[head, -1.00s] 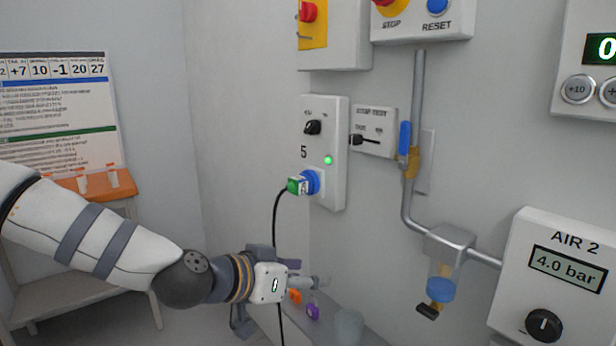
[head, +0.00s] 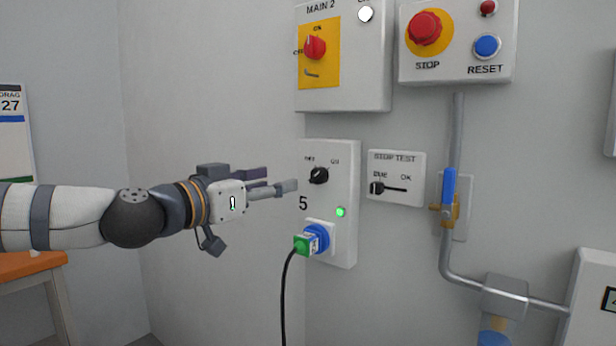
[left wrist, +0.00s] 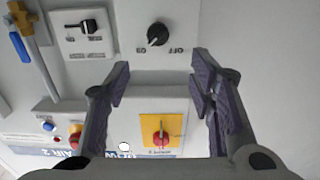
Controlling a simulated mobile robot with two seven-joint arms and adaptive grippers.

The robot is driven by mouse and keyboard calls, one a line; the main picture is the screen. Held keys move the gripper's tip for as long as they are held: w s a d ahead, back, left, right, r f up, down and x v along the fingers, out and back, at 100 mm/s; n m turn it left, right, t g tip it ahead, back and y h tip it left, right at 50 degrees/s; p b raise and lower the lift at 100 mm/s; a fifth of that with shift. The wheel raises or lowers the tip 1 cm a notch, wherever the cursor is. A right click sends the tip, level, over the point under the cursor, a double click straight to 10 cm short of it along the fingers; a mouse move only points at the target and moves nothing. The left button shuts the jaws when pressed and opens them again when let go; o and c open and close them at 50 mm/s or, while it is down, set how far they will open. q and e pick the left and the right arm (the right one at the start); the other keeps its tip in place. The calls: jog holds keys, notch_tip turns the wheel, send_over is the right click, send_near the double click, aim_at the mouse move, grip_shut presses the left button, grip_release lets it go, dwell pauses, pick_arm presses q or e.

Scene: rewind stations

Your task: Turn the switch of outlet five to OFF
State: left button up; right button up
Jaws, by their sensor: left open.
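Outlet five is a white box (head: 345,225) on the wall, marked "5". Its black rotary switch (head: 319,175) sits near the top, between an OFF label on the left and an ON label on the right. The knob appears turned toward ON. The switch also shows in the left wrist view (left wrist: 157,34), picture upside down, beyond the fingertips. A green lamp (head: 340,212) is lit on the box. My left gripper (head: 282,180) is open and empty, just left of the switch and apart from it. It also shows in the left wrist view (left wrist: 160,84).
A blue and green plug (head: 310,240) with a black cable sits below the switch. The STOP TEST box (head: 396,178) is to the right, beside a pipe with a blue-handled valve (head: 449,187). The MAIN 2 box (head: 345,85) and STOP/RESET box (head: 458,55) are above.

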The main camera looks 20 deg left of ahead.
pick_arm(q)
jog(key=b, duration=0.1)
send_near(314, 175)
jog(key=w+f, duration=0.1)
jog(key=w, duration=0.1)
jog(key=x, duration=0.4)
jog(key=b+x, duration=0.1)
jog(key=x, duration=0.2)
jog(key=shift+s+d+r, duration=0.1)
jog(key=shift+d+r, duration=0.2)
jog(key=shift+w+d+r, duration=0.1)
jog(key=shift+w, duration=0.15)
pick_arm(e)
jog(key=s+f, duration=0.2)
jog(key=shift+s+d+f+g, duration=0.15)
jog(key=shift+s+f+g, duration=0.1)
jog(key=shift+f+g, duration=0.15)
pick_arm(q)
jog(key=c, duration=1.2)
